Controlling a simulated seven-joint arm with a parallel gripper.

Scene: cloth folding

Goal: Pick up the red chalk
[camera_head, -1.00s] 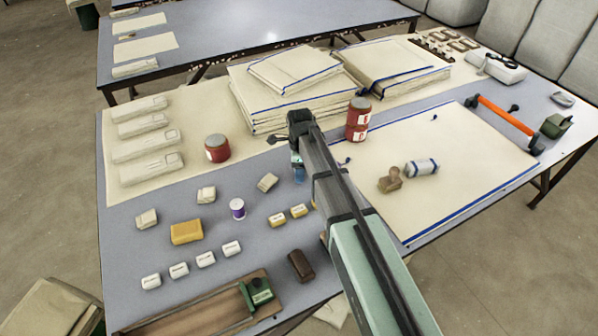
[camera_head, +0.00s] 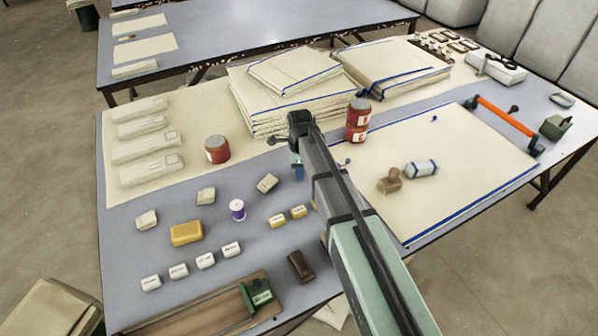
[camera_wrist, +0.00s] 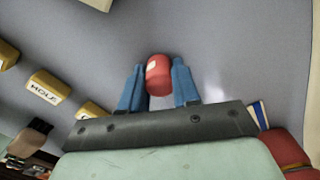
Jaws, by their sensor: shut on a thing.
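The red chalk (camera_wrist: 158,76) shows in the wrist view as a small red rounded block with a pale label on its left side. It sits between the two blue fingertips of my gripper (camera_wrist: 159,88), which is shut on it. The grey table surface lies behind it, and I cannot tell how far above the table it is. In the head view my gripper (camera_head: 297,172) is over the grey table behind the small yellow blocks. The chalk is hidden there by the gripper and arm.
Yellow labelled blocks (camera_head: 277,221) and a purple spool (camera_head: 237,210) lie left of my arm. Red stacked tins (camera_head: 357,120) stand right of the gripper, and a red jar (camera_head: 217,149) stands to its left. Cloth stacks (camera_head: 285,85) lie behind.

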